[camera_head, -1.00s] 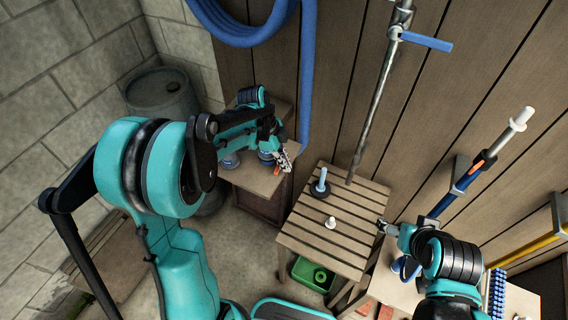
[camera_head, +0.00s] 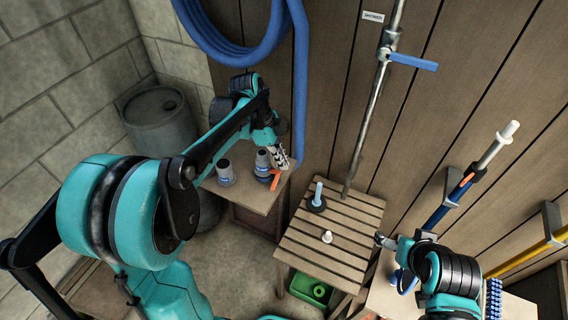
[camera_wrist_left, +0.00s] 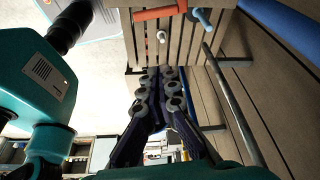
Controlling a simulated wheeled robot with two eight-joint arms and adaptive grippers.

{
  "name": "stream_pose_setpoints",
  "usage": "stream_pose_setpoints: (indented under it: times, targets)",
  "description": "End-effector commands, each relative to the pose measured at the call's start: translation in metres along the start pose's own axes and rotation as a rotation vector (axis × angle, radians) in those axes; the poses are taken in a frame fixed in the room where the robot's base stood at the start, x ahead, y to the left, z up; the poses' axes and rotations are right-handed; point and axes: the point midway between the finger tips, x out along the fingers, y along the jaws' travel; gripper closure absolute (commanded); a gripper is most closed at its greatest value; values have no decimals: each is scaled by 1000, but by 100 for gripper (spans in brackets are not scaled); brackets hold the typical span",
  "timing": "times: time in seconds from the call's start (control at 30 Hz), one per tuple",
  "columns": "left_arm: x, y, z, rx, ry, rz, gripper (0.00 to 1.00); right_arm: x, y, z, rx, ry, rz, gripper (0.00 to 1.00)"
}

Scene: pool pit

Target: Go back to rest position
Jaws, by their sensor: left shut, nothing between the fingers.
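My left gripper (camera_head: 282,158) hangs above the right edge of a small wooden side table (camera_head: 245,196) in the head view. Its fingers are shut with nothing between them; they also show together in the left wrist view (camera_wrist_left: 160,78). An orange piece (camera_head: 275,180) is at the table edge just below the fingertips, and I cannot tell whether they touch. My right gripper (camera_head: 384,241) is at the right edge of the slatted table (camera_head: 345,215). Its fingers are too small to read.
Two grey-blue containers (camera_head: 225,173) stand on the side table. The slatted table holds a blue-handled plunger-like piece (camera_head: 317,197) and a white knob (camera_head: 327,237). A green crate (camera_head: 310,288) is below. A metal pipe (camera_head: 372,120), blue hose (camera_head: 300,90) and barrel (camera_head: 160,120) stand behind.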

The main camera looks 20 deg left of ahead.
Motion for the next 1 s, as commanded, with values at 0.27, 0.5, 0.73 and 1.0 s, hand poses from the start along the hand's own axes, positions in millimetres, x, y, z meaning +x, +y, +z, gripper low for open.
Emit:
stream_pose_setpoints:
  times: [0.27, 0.5, 0.73, 1.0]
  targets:
    - [0, 0, 0, 0, 0, 0, 100, 0, 0, 0, 0, 0, 0, 14]
    - [3, 9, 0, -61, -16, -24, 100, 6, 0, 5, 0, 0, 0, 14]
    - [20, 60, 10, -458, -68, -207, 100, 38, 0, 27, 0, 0, 0, 14]
    - [59, 127, 37, -990, 16, -505, 100, 76, 0, 54, 0, 0, 0, 14]
